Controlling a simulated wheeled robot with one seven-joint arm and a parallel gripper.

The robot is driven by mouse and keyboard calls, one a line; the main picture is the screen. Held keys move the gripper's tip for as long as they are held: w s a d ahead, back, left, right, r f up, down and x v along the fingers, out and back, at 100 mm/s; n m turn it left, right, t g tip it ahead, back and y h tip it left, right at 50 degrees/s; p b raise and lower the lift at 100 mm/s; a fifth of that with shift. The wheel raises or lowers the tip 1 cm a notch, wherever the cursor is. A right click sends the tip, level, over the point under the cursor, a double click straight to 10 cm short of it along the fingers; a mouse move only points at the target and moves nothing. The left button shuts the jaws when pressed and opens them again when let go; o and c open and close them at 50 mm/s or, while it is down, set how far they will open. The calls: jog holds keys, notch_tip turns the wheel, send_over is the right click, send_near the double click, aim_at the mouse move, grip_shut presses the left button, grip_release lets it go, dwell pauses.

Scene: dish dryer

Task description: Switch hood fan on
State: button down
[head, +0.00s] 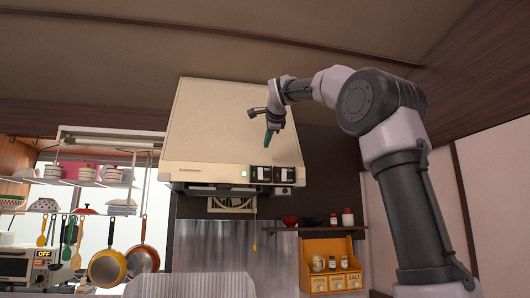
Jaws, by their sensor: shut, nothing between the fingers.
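The cream range hood (208,130) hangs in the middle of the head view. On its lower front right are two dark switch panels, a left one (260,174) and a right one (284,174), with pale parts on them. A small light square (244,174) sits just left of them. My gripper (267,143) is shut and empty, its teal tip pointing down above the left switch panel, in front of the hood's sloping face. I cannot tell its depth gap to the hood. The switch positions are too small to read.
A fan grille (232,205) and a hanging cord with a yellow end (254,246) are below the hood. A dish rack (95,182) and hanging pans (108,267) are at left. A shelf (318,229) and an orange spice rack (312,254) are at lower right.

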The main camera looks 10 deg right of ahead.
jog(key=shift+s+r, duration=0.95)
jog(key=shift+s, duration=0.1)
jog(key=s+d+f+n+g, duration=0.1)
jog(key=s+f+n, duration=0.3)
jog(key=s+f, duration=0.6)
jog(key=s+d+f+n+g+y, duration=0.1)
jog(key=s+f+n+g, duration=0.2)
jog(key=s+f, duration=0.8)
jog(key=s+d+f+n+g+y, duration=0.1)
jog(key=s+f+n, duration=0.5)
jog(key=f, duration=1.5)
jog(key=s+d+g, duration=0.1)
jog(key=s, duration=0.4)
jog(key=shift+f+n, duration=0.25)
jog(key=shift+n, duration=0.15)
